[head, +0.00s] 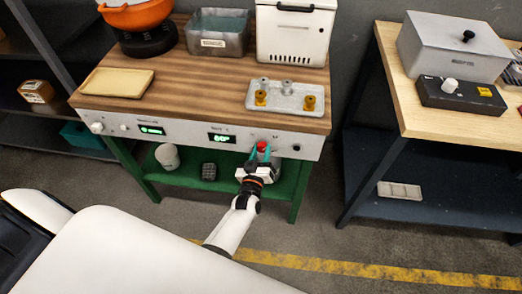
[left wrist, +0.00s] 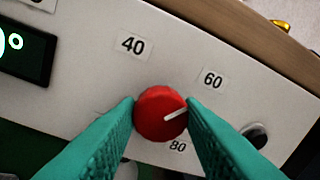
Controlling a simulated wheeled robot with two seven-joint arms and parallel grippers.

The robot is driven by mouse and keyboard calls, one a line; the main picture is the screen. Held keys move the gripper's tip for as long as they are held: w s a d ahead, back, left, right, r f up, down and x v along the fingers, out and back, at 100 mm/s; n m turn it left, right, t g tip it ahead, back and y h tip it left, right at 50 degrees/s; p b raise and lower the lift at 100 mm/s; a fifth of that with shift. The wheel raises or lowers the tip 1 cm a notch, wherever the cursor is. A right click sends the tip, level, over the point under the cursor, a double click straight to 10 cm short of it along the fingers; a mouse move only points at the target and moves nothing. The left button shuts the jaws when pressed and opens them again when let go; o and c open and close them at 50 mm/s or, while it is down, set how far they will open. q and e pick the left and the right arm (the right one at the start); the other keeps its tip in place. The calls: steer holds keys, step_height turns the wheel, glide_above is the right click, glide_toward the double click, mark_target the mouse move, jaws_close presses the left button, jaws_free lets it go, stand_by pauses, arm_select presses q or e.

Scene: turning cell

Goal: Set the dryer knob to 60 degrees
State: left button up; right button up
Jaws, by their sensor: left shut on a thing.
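The dryer knob (head: 262,146) is red and sits on the white front panel (head: 180,134) of the wooden-topped bench. It also shows in the left wrist view (left wrist: 160,114). My left gripper (head: 262,155) has teal fingers shut on the knob from both sides, as the left wrist view (left wrist: 161,117) shows. The white pointer line points right and slightly up, between the 60 label (left wrist: 213,78) and the 80 label (left wrist: 178,146), nearer to 60. The 40 label (left wrist: 132,44) is at upper left. The fingers cover part of the dial. My right gripper is not in view.
A green-lit display (head: 222,138) is left of the knob; its reading is too small to be sure of. A dark round button (head: 297,148) is to the right. A white box (head: 295,32) and a tray (head: 286,98) with brass pieces stand on the bench above.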

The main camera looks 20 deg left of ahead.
arm_select(q)
steer(key=shift+m, duration=0.5)
steer(key=o, duration=1)
steer(key=shift+s+d+p, duration=0.1)
steer(key=shift+s+p, duration=0.25)
steer(key=p+v, duration=0.3)
steer(key=v, duration=0.8)
steer(key=shift+s+p, duration=0.15)
steer(key=shift+p, duration=0.25)
